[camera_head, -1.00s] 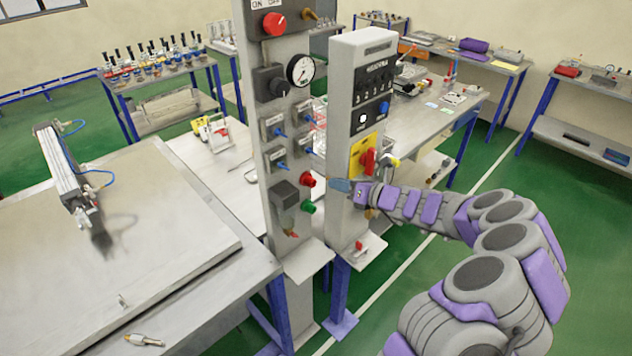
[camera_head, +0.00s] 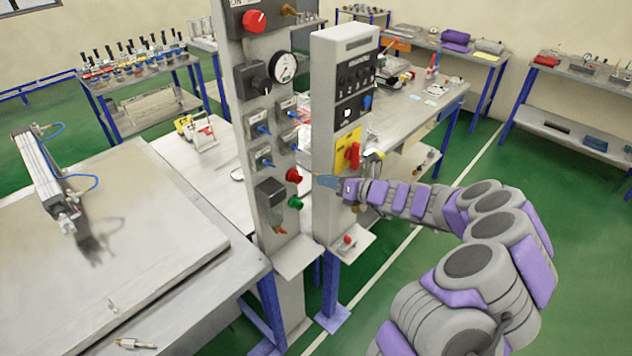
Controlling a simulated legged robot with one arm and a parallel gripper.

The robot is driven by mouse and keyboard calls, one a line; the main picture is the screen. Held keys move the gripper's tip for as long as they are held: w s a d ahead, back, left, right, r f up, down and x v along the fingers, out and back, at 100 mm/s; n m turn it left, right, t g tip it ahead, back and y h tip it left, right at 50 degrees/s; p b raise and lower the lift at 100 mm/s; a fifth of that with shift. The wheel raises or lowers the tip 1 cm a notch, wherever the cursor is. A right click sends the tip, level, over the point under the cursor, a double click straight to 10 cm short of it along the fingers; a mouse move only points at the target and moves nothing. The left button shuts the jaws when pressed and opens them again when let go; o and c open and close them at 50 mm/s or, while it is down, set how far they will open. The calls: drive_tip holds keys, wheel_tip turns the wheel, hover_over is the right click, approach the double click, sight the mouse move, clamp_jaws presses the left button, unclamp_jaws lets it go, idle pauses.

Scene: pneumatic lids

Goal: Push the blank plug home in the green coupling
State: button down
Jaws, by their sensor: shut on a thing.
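The green coupling (camera_head: 296,203) sticks out low on the right side of the grey upright panel, just below a red coupling (camera_head: 294,175). My gripper (camera_head: 328,182) is to the right of both couplings, a little higher than the green one, in front of the second grey post. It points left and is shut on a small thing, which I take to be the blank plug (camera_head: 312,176). Only a small brownish tip shows at the fingers, and its shape is too small to make out. A gap shows in the picture between this tip and the green coupling.
The second post (camera_head: 325,120), with a yellow plate and red switch (camera_head: 353,156), stands close behind my gripper. A ledge (camera_head: 297,258) juts out below the couplings. A loose brass fitting (camera_head: 135,344) lies on the left bench (camera_head: 200,300). Green floor is open at the right.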

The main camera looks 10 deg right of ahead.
wheel_tip(320, 180, down, 18)
drive_tip(key=b, duration=1.4)
drive_tip(key=shift+s+d+f, duration=0.2)
drive_tip(key=shift+d+f, duration=0.05)
drive_tip(key=shift+r+p, duration=0.15)
drive_tip(key=shift+p, duration=0.3)
drive_tip(key=shift+w+r+p+x, duration=0.1)
drive_tip(key=shift+r+p+x, duration=0.1)
drive_tip(key=shift+x, duration=0.75)
drive_tip(key=shift+w+r+p+x, duration=0.1)
drive_tip(key=shift+r+x, duration=0.1)
drive_tip(key=shift+x, duration=0.75)
drive_tip(key=shift+w+r+p+x, duration=0.15)
drive_tip(key=shift+r+x, duration=0.05)
drive_tip(key=shift+x, duration=0.7)
drive_tip(key=shift+d+f, duration=0.15)
drive_tip(key=shift+p, duration=0.85)
drive_tip(key=shift+r+x, duration=0.15)
drive_tip(key=shift+x, duration=0.6)
drive_tip(key=shift+r+x, duration=0.2)
drive_tip(key=shift+x, duration=0.6)
drive_tip(key=c, duration=0.8)
unclamp_jaws()
drive_tip(key=shift+w, duration=0.15)
